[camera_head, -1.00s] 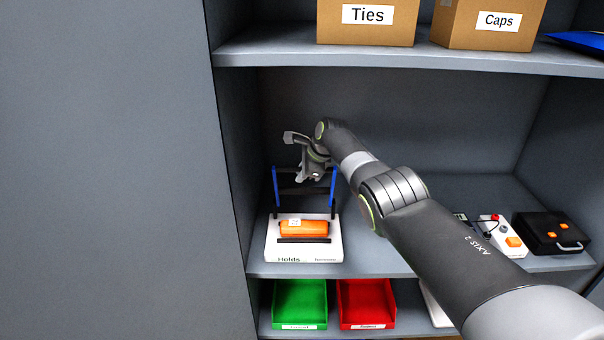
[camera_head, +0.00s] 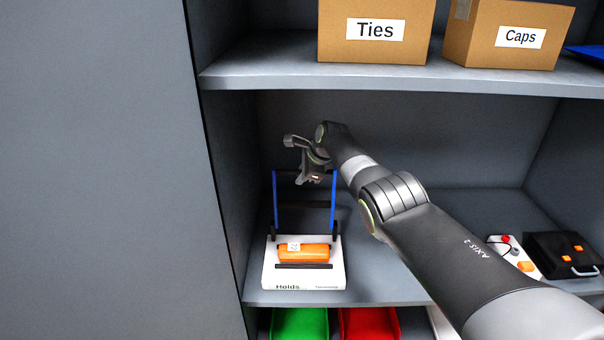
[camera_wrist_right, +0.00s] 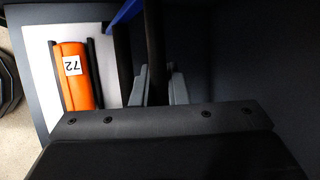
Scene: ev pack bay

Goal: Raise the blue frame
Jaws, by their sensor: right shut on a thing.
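The blue frame (camera_head: 275,201) stands up from the back of a white base (camera_head: 333,281) on the middle shelf, with two blue side bars and dark cross bars. A blue part of it also shows in the wrist view (camera_wrist_right: 124,14). My right gripper (camera_head: 312,176) is at the frame's top cross bar, shut on it. In the wrist view its grey fingers (camera_wrist_right: 160,86) sit beside a dark bar, and the grip is partly hidden. An orange cylinder (camera_head: 318,252) with a white tag lies on the base in front of the frame. My left gripper is out of view.
The upper shelf (camera_head: 270,77) carries boxes marked Ties (camera_head: 345,48) and Caps (camera_head: 480,52). A black case (camera_head: 555,255) and a white box with buttons (camera_head: 510,250) stand at right. Green (camera_head: 300,324) and red (camera_head: 370,324) bins are below. The cabinet's left wall is close by.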

